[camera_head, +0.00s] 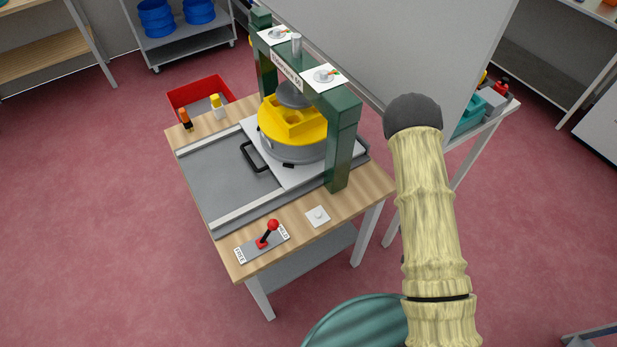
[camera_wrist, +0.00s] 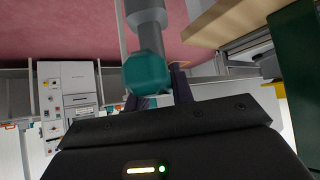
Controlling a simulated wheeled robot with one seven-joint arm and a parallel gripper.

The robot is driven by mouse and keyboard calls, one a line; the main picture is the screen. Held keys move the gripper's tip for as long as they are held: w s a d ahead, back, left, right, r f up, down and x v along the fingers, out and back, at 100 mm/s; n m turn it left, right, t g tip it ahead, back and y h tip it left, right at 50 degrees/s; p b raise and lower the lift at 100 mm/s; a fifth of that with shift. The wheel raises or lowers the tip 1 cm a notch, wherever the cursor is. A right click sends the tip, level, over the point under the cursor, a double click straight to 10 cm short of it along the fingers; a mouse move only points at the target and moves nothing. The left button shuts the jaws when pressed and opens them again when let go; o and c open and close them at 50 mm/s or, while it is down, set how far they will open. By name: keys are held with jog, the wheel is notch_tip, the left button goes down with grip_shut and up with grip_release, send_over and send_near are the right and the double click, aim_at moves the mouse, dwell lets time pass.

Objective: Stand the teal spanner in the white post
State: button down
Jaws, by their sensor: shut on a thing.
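The teal spanner (camera_wrist: 147,73) shows in the wrist view as a teal faceted end on a grey shaft running to the top edge. My gripper (camera_wrist: 158,92) is shut on it; the dark fingers are partly hidden behind the teal end. In the head view my arm rises on the right, and neither the gripper nor the spanner can be made out. A small white square plate with a short round white stub (camera_head: 318,215) lies on the table's near right; it looks like the white post. The spanner is apart from it.
A green press frame (camera_head: 341,140) stands on the wooden table (camera_head: 292,240) over a yellow and grey round piece (camera_head: 292,128). A red-knobbed lever (camera_head: 268,236) is at the front edge. A red bin (camera_head: 198,90) is behind. A grey panel rises behind the press.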

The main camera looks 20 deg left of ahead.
jog(key=shift+w+a, duration=0.15)
jog(key=shift+w, duration=0.05)
jog(key=shift+s+r, duration=0.1)
jog(key=s+a+r+n+g+y+p, duration=0.1)
jog(key=a+r+n+g+y+p, duration=0.1)
jog(key=a+n, duration=0.6)
jog(key=a+r+n+g+y+p, duration=0.3)
jog(key=a+n+g+y, duration=0.3)
jog(key=a, duration=1.6)
jog(key=shift+s+r+n+y, duration=0.35)
jog(key=shift+r+n+y, duration=0.35)
jog(key=shift+r+n, duration=0.25)
jog(key=shift+f+b, duration=2.05)
jog(key=shift+f, duration=0.9)
jog(key=shift+f+b, duration=1.2)
jog(key=shift+f, duration=0.2)
